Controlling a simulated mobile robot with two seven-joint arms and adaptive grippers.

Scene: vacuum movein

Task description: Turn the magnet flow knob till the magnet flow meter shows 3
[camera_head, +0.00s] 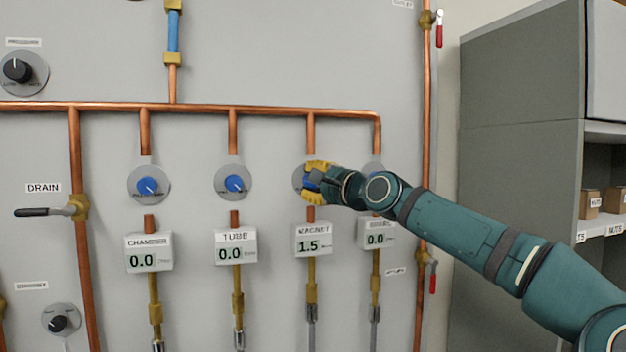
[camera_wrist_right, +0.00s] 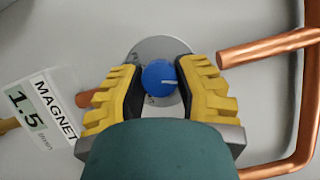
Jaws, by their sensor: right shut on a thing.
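The magnet flow knob (camera_wrist_right: 160,78) is blue with a white pointer line, on a round grey dial plate (camera_wrist_right: 158,47). My right gripper (camera_head: 315,182) is at this knob in the head view and hides most of it. In the right wrist view its yellow and black fingers (camera_wrist_right: 159,84) are closed on the knob from both sides. The magnet flow meter (camera_head: 312,241) is a white box below the knob and reads 1.5. It also shows at the left of the wrist view (camera_wrist_right: 35,112). My left gripper is not in view.
Chamber (camera_head: 149,254) and tube (camera_head: 235,248) meters read 0.0, with blue knobs (camera_head: 148,186) above them. Another 0.0 meter (camera_head: 376,235) is right of the magnet meter, its knob partly behind my arm. Copper pipes (camera_head: 200,106) stand off the grey panel. A grey shelf unit (camera_head: 515,110) is at right.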

